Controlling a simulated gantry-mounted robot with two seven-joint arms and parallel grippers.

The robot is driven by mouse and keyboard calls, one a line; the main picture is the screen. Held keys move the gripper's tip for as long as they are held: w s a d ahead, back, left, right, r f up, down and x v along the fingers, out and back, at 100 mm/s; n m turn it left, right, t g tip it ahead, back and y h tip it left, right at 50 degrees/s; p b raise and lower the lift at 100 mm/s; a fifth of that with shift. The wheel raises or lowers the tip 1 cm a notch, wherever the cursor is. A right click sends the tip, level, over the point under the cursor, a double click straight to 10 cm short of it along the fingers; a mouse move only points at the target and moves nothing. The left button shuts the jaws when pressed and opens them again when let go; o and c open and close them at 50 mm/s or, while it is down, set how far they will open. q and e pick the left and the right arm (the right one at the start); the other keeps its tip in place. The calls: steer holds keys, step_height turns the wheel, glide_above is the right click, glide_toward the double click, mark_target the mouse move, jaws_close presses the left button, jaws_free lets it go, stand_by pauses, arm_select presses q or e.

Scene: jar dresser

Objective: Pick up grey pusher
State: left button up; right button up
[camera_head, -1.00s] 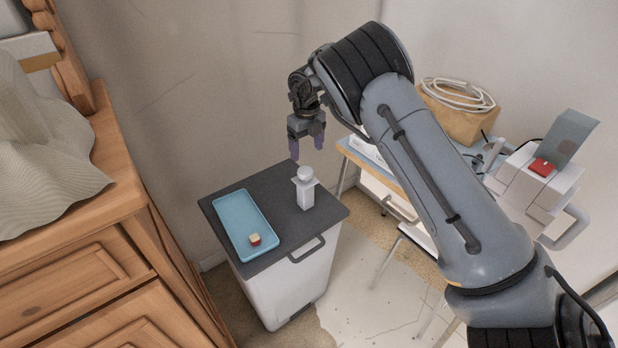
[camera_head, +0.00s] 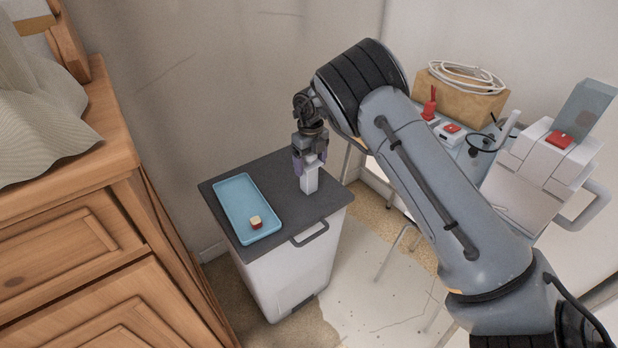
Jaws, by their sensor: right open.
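The grey pusher (camera_head: 310,181) is a pale grey block standing upright on the dark top of a white bin. Its knobbed top is now hidden by my right gripper (camera_head: 309,168). The right gripper points down over the pusher, with its purple fingers around the upper part. It is open, and I cannot tell whether the fingers touch the pusher. My left gripper is not in view.
A blue tray (camera_head: 233,196) with a small red and cream block (camera_head: 256,222) lies left of the pusher on the dark bin top (camera_head: 280,177). A wooden dresser (camera_head: 75,235) stands at the left. A table with a box (camera_head: 461,103) and a white machine (camera_head: 545,165) is at the right.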

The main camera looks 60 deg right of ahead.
steer(key=shift+f, duration=0.3)
steer(key=shift+a, duration=0.1)
steer(key=shift+c, duration=0.6)
steer(key=c, duration=0.6)
steer(key=shift+r, duration=0.1)
